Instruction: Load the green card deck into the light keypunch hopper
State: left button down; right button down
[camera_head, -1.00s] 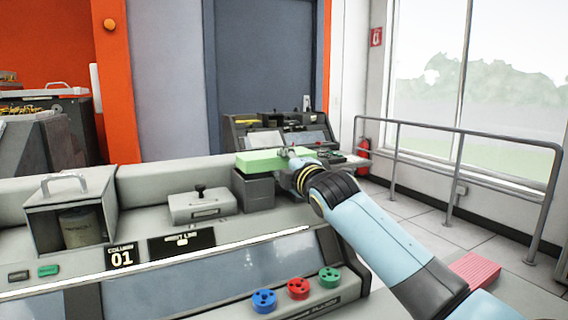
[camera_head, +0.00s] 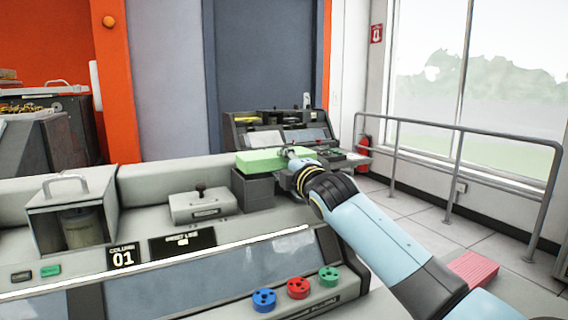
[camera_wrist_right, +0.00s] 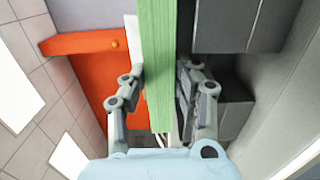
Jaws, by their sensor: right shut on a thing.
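The green card deck (camera_head: 272,160) is at the top of the dark grey hopper (camera_head: 254,190) on the light keypunch (camera_head: 140,196). Whether it rests inside the hopper or is held just above it, I cannot tell. My right gripper (camera_head: 294,158) reaches it from the right and is shut on its near end. In the right wrist view the green deck (camera_wrist_right: 158,60) stands between the two fingers of the right gripper (camera_wrist_right: 158,95). The left gripper is not in view.
A lever box (camera_head: 202,205) and an open-fronted housing (camera_head: 74,212) stand left of the hopper. Blue (camera_head: 264,300), red (camera_head: 298,288) and green (camera_head: 329,277) knobs sit on the front panel. A darker console (camera_head: 280,130) stands behind. A pink stack (camera_head: 474,268) lies at lower right.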

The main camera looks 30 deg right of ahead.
dwell(0.4)
jog(key=shift+f+b, duration=0.45)
jog(key=shift+f, duration=0.35)
jog(key=shift+f, duration=0.25)
jog(key=shift+f+b, duration=0.5)
jog(key=shift+f, duration=0.15)
jog(key=shift+f, duration=0.15)
dwell(0.5)
jog(key=shift+f, duration=0.4)
jog(key=shift+f+b, duration=0.3)
jog(key=shift+f, duration=0.05)
dwell(0.4)
